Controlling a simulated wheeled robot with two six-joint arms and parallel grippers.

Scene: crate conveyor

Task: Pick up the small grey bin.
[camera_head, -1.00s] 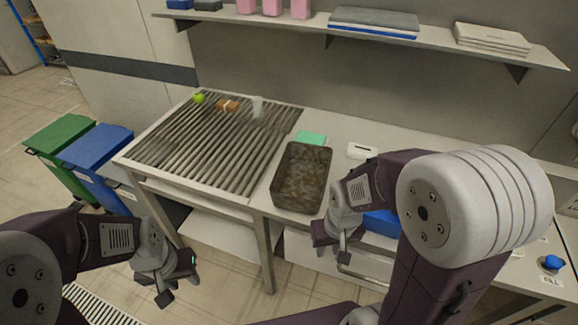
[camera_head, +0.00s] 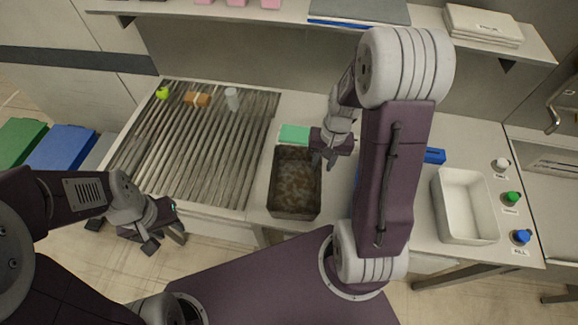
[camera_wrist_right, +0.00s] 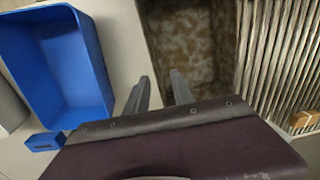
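A dark grey bin (camera_head: 293,213) with a brown mottled inside stands on the counter right of the slatted rollers. A pale grey-white bin (camera_head: 468,239) stands further right; I cannot tell which one is the small grey bin. My right gripper (camera_head: 323,162) is open and empty at the dark bin's back right corner. In the right wrist view the fingers (camera_wrist_right: 160,92) point toward the dark bin (camera_wrist_right: 222,60), one over its side and one over the counter beside it. Contact is not clear. My left gripper (camera_head: 163,243) is open and empty, low in front of the rollers.
The rollers (camera_head: 185,150) carry a green ball (camera_head: 162,92), a brown box (camera_head: 197,99) and a pale cup (camera_head: 232,98). A green block (camera_head: 294,134) lies behind the dark bin. A blue bin (camera_wrist_right: 85,50) is beside it. Buttons (camera_head: 512,198) line the right. A shelf (camera_head: 280,17) hangs behind.

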